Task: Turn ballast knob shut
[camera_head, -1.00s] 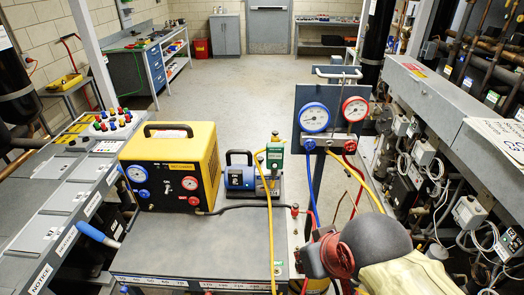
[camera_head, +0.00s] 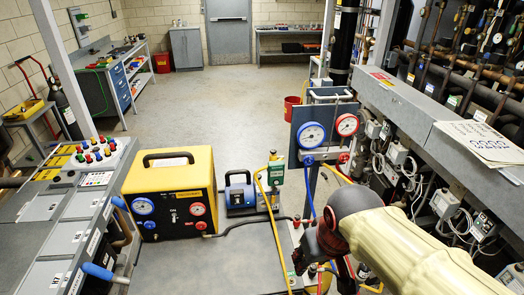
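The blue and grey vacuum pump (camera_head: 240,194) stands on the grey cart top (camera_head: 185,268), right of the yellow recovery machine (camera_head: 176,192). A green block (camera_head: 276,172) shows at the pump's right side, with a yellow hose passing close by. I cannot pick out which small part is the ballast knob. My arm comes in from the lower right, with my gripper (camera_head: 306,258) in front of and right of the pump, apart from it. Its dark fingers are partly hidden by the arm, so their opening is unclear.
The gauge manifold (camera_head: 328,130) with blue and red dials stands behind my arm, with hoses hanging from it. A grey control panel (camera_head: 75,210) lines the left. Pipes and a grey ledge (camera_head: 420,110) line the right. The floor behind the cart is open.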

